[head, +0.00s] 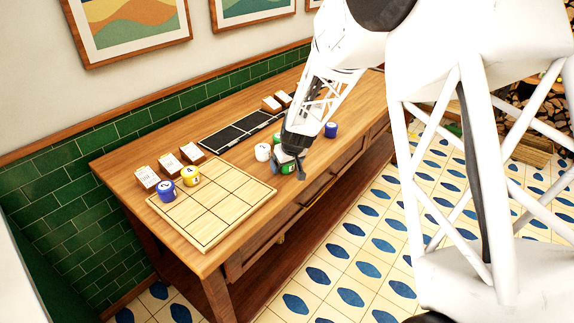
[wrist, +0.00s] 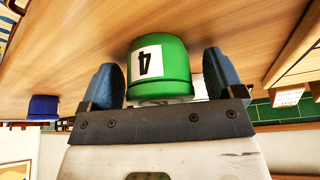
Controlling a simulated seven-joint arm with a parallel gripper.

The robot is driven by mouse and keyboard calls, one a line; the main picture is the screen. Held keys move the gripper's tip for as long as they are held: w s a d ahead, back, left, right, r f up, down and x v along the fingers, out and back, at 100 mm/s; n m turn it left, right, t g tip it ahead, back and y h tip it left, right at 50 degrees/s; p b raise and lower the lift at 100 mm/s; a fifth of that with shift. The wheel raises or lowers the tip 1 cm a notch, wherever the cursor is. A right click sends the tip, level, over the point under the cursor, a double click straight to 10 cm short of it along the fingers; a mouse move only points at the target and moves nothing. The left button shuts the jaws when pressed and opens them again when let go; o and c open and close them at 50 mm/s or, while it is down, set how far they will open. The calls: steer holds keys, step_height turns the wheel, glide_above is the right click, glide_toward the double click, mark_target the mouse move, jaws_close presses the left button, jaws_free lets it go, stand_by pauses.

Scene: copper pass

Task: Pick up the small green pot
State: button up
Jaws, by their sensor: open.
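A small green pot (wrist: 160,66) with a white label bearing a black 4 stands on the wooden table in the wrist view, upside down in that picture. My gripper (wrist: 159,72) is open, with one blue finger on each side of the pot and visible gaps beside it. In the head view my gripper (head: 289,163) is low over the table's front part, and the green pot (head: 287,169) shows partly behind its fingers. Another green thing (head: 279,137) shows just behind the gripper; it is mostly hidden.
A white pot (head: 262,152) stands close left of my gripper, and a blue pot (head: 331,130) to its right. A wooden grid board (head: 215,215) lies at left, with a blue pot (head: 167,191) and a yellow pot (head: 190,175) on it. A dark tray (head: 225,138) lies behind.

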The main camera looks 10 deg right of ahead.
steer(key=shift+c, duration=0.3)
steer(key=c, duration=1)
steer(key=shift+r, duration=0.2)
steer(key=shift+r, duration=0.55)
step_height(320, 180, up, 2)
steer(key=shift+r, duration=0.1)
steer(key=s, duration=0.5)
steer(key=s+d+r, duration=0.1)
steer(key=s, duration=1)
steer(key=shift+d+r, duration=0.15)
steer(key=shift+d, duration=0.2)
